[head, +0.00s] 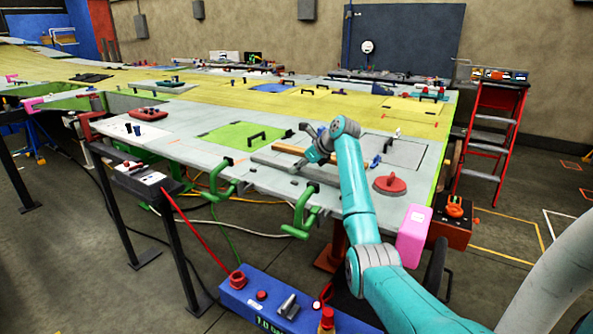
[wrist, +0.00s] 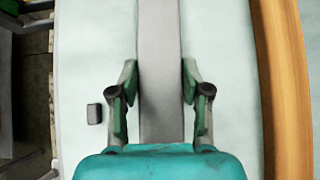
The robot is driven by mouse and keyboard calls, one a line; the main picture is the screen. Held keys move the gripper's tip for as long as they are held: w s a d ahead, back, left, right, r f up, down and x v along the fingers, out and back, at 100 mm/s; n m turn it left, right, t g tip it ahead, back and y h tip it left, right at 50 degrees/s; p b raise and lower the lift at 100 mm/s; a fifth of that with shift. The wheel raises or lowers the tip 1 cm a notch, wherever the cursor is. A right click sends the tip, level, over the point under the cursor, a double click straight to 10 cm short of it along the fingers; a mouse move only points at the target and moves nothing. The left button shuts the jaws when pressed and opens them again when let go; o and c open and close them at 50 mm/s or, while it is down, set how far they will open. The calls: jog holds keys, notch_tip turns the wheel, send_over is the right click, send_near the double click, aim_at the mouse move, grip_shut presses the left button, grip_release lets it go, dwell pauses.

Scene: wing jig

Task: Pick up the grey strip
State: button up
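The grey strip (wrist: 160,40) is a long flat bar. It runs up the middle of the wrist view and also shows in the head view (head: 271,163), lying on the pale wing surface near its front edge. My gripper (wrist: 160,82) is open over it, with one green-padded finger on each side of the strip, close to its edges. Whether the pads touch it or how low they reach I cannot tell. The strip's near end is hidden behind my gripper body. In the head view my gripper (head: 308,150) hangs over the strip's middle.
A wooden strip (wrist: 285,80) lies parallel, to the right in the wrist view. A small dark block (wrist: 94,113) sits left of the grey strip. Green clamps (head: 302,215) grip the front edge. A red round handle (head: 389,184) stands to the right.

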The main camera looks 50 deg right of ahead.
jog(key=shift+c, duration=1.4)
jog(key=shift+r, duration=0.15)
